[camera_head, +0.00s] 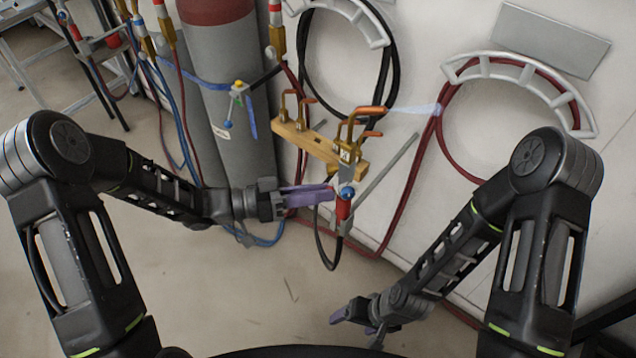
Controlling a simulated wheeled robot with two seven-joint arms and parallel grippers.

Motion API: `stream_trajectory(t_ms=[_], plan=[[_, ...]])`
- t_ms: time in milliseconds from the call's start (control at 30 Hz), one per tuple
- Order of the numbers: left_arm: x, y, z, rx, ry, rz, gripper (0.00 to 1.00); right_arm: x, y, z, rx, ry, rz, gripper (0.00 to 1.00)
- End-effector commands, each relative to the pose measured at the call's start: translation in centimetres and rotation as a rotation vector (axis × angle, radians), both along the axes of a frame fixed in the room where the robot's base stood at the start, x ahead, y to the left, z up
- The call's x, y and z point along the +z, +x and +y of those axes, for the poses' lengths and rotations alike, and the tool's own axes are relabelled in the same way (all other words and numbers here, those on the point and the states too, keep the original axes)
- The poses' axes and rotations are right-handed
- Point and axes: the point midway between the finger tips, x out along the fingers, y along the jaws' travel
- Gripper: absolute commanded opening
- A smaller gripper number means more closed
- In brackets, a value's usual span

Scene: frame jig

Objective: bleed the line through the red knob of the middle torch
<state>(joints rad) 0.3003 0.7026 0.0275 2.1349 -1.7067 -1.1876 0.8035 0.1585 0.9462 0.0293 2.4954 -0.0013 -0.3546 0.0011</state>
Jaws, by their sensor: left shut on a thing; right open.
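Torches with orange bent necks hang on a wooden bar (320,146) in front of the wall. A pale bluish flame (415,109) points right from an orange tip at the rack. My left gripper (325,194) is shut at the left side of this torch, where a bit of red shows at its fingertips. My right gripper (345,317) is open and empty, low over the floor.
A grey gas cylinder (222,85) with a red top stands behind my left arm. Red hose (445,150) and black hose (388,75) hang on white wall brackets. A metal rack (90,55) stands at upper left. The floor at lower centre is clear.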

Motion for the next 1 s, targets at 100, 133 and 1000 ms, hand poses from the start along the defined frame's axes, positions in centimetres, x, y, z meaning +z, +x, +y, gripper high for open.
stream_trajectory(t_ms=[100,133,1000], plan=[[0.4,0.0,0.0,0.000,-0.019,0.112,0.00,1.7,-0.1,0.0,0.000,-0.001,0.002,0.77],[0.4,0.0,0.0,-0.001,-0.023,0.139,0.00,1.9,-0.1,0.0,0.000,-0.001,0.003,0.77],[-0.1,0.2,0.0,0.000,-0.111,0.638,0.00,5.0,-0.6,-0.3,-0.005,-0.012,0.020,0.77]])
